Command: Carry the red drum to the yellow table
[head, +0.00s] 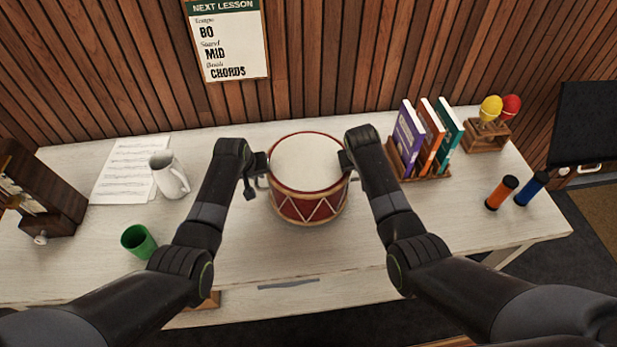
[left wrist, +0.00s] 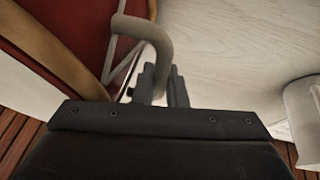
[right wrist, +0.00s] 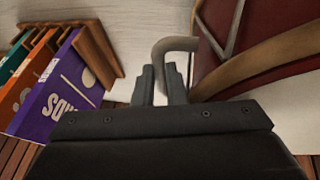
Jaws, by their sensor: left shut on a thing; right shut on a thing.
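The drum's red side also shows in the left wrist view (left wrist: 85,25) and right wrist view (right wrist: 270,20). I cannot tell whether its base touches the tabletop. No yellow table is in view.
A white pitcher (head: 170,176), green cup (head: 138,243), music sheets (head: 125,165) and a dark wooden box (head: 42,190) are left. Books (head: 410,132), maracas (head: 490,108) and orange (head: 501,193) and blue (head: 531,188) cylinders are right. A wooden wall (head: 330,60) stands behind.

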